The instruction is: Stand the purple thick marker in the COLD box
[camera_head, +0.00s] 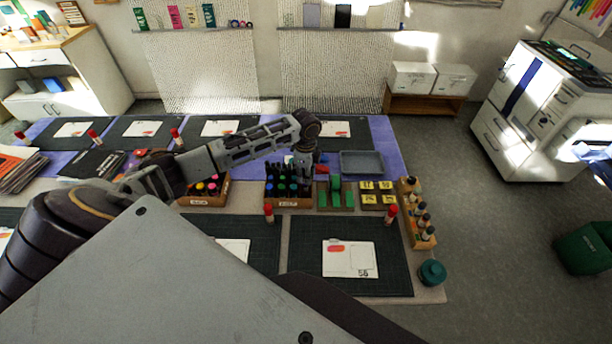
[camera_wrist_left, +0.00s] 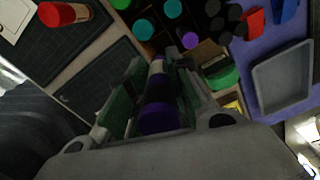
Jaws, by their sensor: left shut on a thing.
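My left gripper (camera_head: 298,166) is above the back of a wooden box (camera_head: 289,203) holding green, blue and dark markers; its front label is too small to read clearly. In the left wrist view the left gripper (camera_wrist_left: 158,78) is shut on a thick marker with a purple end (camera_wrist_left: 160,118). The held marker points away from the wrist, towards the box area; whether its far end touches anything is hidden. Another purple cap (camera_wrist_left: 189,40) shows among the markers in the box. My right gripper is not in view.
A box of warm-coloured markers (camera_head: 205,200) stands to the left. Right of the dark-marker box are green blocks (camera_head: 336,197), yellow tiles (camera_head: 377,194) and a bottle rack (camera_head: 417,220). A grey tray (camera_head: 362,163) lies behind. Red-capped glue sticks (camera_head: 268,212) stand nearby.

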